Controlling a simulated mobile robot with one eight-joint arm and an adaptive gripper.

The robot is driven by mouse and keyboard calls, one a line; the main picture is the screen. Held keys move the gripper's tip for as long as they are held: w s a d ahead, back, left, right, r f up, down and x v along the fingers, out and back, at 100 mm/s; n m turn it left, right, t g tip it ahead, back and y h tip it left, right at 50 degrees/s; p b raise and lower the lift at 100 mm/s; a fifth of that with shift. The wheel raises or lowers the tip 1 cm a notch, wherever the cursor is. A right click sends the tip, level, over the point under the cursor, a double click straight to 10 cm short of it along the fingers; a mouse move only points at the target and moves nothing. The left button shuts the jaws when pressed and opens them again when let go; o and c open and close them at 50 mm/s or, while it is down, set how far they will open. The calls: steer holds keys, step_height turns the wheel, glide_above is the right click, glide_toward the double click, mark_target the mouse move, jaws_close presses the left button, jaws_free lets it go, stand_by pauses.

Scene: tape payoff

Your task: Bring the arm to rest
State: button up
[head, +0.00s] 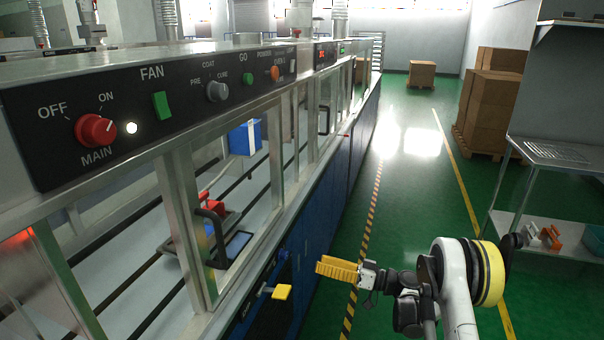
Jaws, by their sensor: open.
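My gripper (338,270) has yellow fingers and points left, toward the blue lower front of the long machine (340,150). It is over the green aisle floor and appears empty. The fingers look close together from this angle, and the gap between them is hard to see. My white arm with a yellow band stands at the lower right. A yellow handle (282,292) on the machine's front is just left of my gripper, apart from it.
A black control panel with a red MAIN knob (95,130) runs along the machine's top. A metal shelf (560,155) stands at right, with a teal bin (594,238). Cardboard boxes (492,105) stand at the back right. The aisle (415,170) between is clear.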

step_height(320, 180, up, 10)
steer(key=s+a+m+h, duration=0.1)
steer(key=a+m+h, duration=0.1)
steer(key=m+h, duration=0.15)
steer(key=s+d+r+m+h, duration=0.1)
steer(key=s+r+m+h, duration=0.1)
steer(key=s+r+h, duration=0.65)
steer(key=s+d+m+h, duration=0.1)
steer(key=s+d, duration=0.3)
steer(key=s, duration=0.4)
steer(key=s+d+m+h, duration=0.1)
steer(key=s+d+h, duration=0.1)
steer(key=s, duration=0.7)
steer(key=s+d+f+m+h, duration=0.1)
steer(key=s+d+h, duration=0.1)
steer(key=s+d, duration=0.3)
steer(key=s, duration=0.4)
steer(key=shift+d+t+h, duration=0.3)
steer(key=shift+d+t, duration=0.05)
steer(key=shift+t, duration=0.05)
steer(key=shift+f, duration=0.1)
